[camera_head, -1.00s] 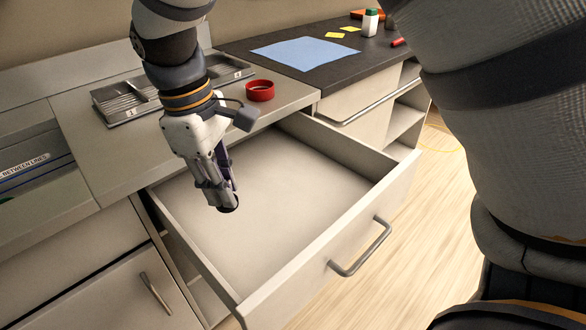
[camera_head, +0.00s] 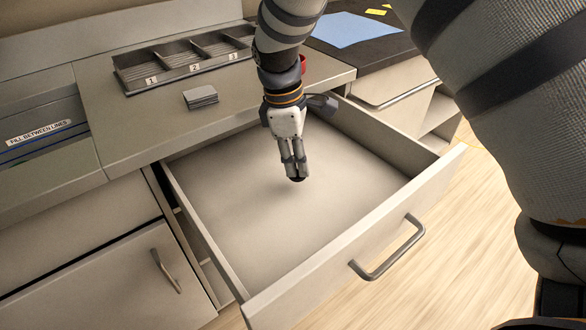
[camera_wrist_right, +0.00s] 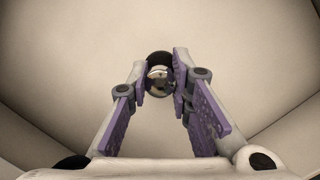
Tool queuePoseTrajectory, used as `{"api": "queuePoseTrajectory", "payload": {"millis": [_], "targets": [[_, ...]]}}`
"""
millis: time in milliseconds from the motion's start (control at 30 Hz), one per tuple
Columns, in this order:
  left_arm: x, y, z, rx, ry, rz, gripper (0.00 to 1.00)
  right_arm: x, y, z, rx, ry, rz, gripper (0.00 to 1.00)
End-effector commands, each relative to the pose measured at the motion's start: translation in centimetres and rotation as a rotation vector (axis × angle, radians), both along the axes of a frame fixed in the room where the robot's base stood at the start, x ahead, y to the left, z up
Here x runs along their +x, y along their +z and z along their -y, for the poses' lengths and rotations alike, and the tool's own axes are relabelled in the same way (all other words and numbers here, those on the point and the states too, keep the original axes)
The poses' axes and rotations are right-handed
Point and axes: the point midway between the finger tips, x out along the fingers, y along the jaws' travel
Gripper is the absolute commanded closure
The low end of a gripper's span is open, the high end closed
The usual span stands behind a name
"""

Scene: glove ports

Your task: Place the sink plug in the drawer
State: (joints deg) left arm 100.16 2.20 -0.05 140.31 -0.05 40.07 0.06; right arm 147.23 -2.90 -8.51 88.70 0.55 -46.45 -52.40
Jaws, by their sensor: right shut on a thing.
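The sink plug (camera_wrist_right: 159,72), a small round piece with a black rim and shiny metal middle, is between the fingertips of my right gripper (camera_wrist_right: 160,80) in the right wrist view. In the head view the right gripper (camera_head: 295,172) points down over the open drawer (camera_head: 230,215), with the dark plug (camera_head: 297,179) just showing at its tips. The plug is inside the outline of the drawer; its exact height above the floor is hard to tell. The drawer is pulled out and its pale floor looks empty. My left gripper is out of view.
A three-part tray (camera_head: 185,68) and a small grey stack (camera_head: 201,97) are on the counter. A red ring (camera_head: 303,64) is mostly hidden behind my arm. A blue sheet (camera_head: 342,29) lies on the dark top. The drawer's front wall and handle (camera_head: 388,250) face the free floor.

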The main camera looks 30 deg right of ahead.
Motion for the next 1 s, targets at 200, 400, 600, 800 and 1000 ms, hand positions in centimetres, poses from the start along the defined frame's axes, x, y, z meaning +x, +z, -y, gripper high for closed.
{"api": "queuePoseTrajectory", "payload": {"millis": [200,400,600,800,1000], "targets": [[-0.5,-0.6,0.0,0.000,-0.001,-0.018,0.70,0.3,-3.7,0.4,-0.001,0.001,-0.004,1.00],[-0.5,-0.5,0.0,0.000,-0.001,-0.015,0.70,0.4,-3.5,0.4,0.000,-0.001,0.003,1.00],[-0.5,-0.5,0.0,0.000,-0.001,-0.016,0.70,0.4,-3.9,0.4,0.001,-0.001,0.002,0.69],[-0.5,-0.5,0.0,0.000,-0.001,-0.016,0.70,0.4,-3.9,0.3,0.000,-0.001,0.002,0.61],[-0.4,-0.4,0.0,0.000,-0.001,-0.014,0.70,0.4,-3.1,0.3,0.000,0.000,0.004,0.61]]}}
